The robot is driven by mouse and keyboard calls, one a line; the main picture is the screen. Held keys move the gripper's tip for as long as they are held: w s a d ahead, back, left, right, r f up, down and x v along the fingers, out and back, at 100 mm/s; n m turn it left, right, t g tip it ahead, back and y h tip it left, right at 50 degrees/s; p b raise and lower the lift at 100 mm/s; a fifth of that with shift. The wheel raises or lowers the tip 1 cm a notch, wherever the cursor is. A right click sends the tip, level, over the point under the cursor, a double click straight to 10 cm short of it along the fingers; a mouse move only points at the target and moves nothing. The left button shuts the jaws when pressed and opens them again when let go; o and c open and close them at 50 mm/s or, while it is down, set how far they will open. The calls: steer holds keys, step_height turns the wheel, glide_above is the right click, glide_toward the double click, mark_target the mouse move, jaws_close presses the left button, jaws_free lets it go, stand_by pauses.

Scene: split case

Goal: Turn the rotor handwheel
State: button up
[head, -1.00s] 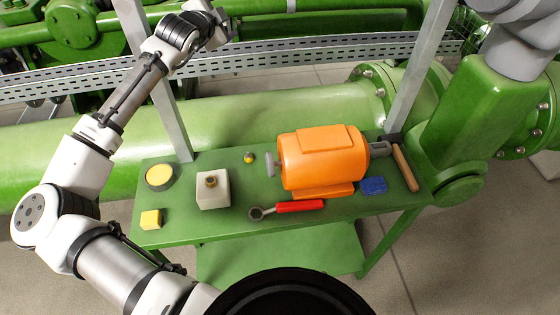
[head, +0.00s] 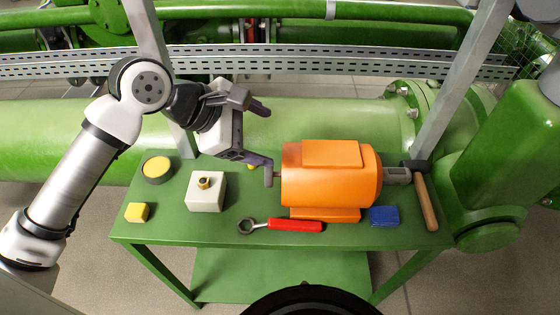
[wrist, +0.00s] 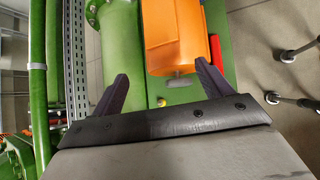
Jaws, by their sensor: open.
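The orange motor (head: 330,175) lies on the green bench with its shaft axis running left to right. A small grey handwheel (head: 269,178) sits on its left end. My gripper (head: 268,138) is open and empty, above and left of the motor. In the head view its lower finger overlaps the top of the handwheel; I cannot tell whether they touch. In the wrist view the handwheel (wrist: 180,82) shows ahead, between the two spread fingers and nearer the right one, at the end of the motor (wrist: 175,35).
Grey posts rise behind.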

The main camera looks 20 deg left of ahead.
mark_target(267, 174)
steer(key=s+a+f+g+y, duration=0.1)
steer(key=s+a+f+y, duration=0.1)
steer(key=a+f+y, duration=0.2)
steer(key=p+x, duration=0.1)
steer(key=x, duration=0.3)
steer(key=p+x, duration=0.1)
steer(key=x, duration=0.3)
steer(key=p+x, duration=0.1)
steer(key=x, duration=0.4)
steer(key=shift+d, duration=0.3)
steer(key=c, duration=1)
steer(key=shift+f, duration=0.15)
steer(key=shift+f+b, duration=0.15)
steer(key=shift+b, duration=0.85)
